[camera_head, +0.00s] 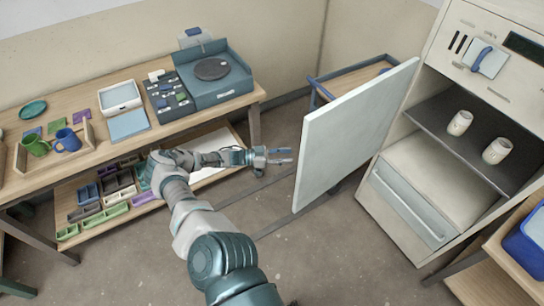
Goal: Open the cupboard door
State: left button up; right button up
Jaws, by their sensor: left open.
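The cupboard (415,205) stands at the right. Its pale flat door (352,137) is swung wide open and stands out to the left of the cupboard, so the inside shows. Two light cups (460,122) stand on the dark shelf (435,117) inside. My left gripper (290,155) is open and empty, with its fingers pointing right. In the picture it is just left of the door's outer edge, with a small gap; I cannot tell how far apart they are in depth. My right gripper is not in view.
A wooden workbench (90,168) at the left holds mugs (68,140), trays and a teal wheel unit (212,75). A blue-framed cart (350,80) stands behind the door. A wooden shelf with a blue bin (525,245) is at the lower right. The middle floor is clear.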

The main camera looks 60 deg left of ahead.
pick_arm(q)
jog(key=v, duration=0.6)
jog(key=shift+d+r, duration=0.1)
jog(key=shift+d, duration=0.15)
jog(key=shift+a, duration=0.1)
